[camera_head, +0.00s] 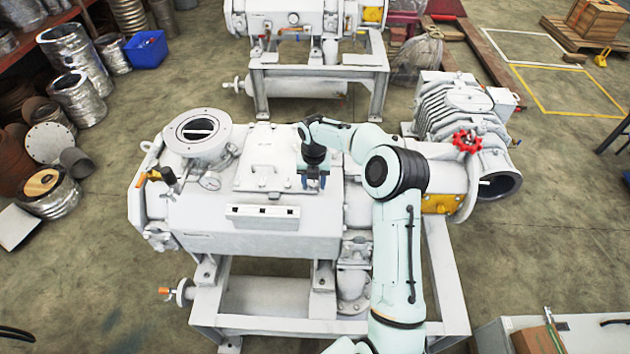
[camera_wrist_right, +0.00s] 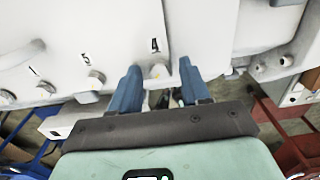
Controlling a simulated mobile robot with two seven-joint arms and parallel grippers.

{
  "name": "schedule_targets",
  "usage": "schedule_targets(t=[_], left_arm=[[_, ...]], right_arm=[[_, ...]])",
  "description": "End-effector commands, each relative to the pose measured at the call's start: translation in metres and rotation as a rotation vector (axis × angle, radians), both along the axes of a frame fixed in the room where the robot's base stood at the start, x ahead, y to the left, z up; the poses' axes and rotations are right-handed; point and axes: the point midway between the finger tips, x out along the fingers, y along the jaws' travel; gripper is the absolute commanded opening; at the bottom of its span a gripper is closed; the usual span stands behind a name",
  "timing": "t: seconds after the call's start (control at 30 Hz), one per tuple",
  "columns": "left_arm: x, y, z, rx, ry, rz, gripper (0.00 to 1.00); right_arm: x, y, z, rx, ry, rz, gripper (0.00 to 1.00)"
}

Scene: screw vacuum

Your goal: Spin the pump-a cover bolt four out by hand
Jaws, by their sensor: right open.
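The near white pump (camera_head: 190,215) carries a raised rectangular cover (camera_head: 263,150) on its top. In the right wrist view, a pale round bolt head (camera_wrist_right: 158,71) sits at the cover's edge below a mark that reads 4. My right gripper (camera_head: 313,180) is over the cover's right front corner, pointing down. In the wrist view its two blue fingers (camera_wrist_right: 158,67) are open, one on each side of that bolt head, with gaps visible. Whether they are level with the head in depth I cannot tell. The gripper hides this bolt in the head view. My left gripper is not in view.
More bolt heads, one beside a 5 (camera_wrist_right: 94,83), line the cover edge to the left. A white box with dark slots (camera_head: 262,217) is on the pump's front. A red handwheel (camera_head: 467,141) stands right of my arm. Another pump (camera_head: 300,20) stands behind.

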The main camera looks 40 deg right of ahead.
Motion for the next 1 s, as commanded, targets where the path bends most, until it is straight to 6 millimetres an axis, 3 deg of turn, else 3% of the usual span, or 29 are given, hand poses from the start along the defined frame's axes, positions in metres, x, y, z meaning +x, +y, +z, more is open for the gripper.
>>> schedule_targets(t=[0.3,0.43,0.8,1.0], left_arm=[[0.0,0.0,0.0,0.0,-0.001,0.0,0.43],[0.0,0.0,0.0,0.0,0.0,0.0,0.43],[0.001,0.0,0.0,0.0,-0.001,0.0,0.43],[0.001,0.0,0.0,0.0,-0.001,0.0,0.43]], right_arm=[[0.001,-0.001,0.003,-0.002,-0.004,0.0,0.48],[0.002,-0.001,0.014,-0.003,-0.007,-0.001,0.48],[0.003,0.0,0.093,-0.003,-0.008,0.001,0.48],[0.003,0.0,0.124,-0.001,-0.006,0.001,0.48]])
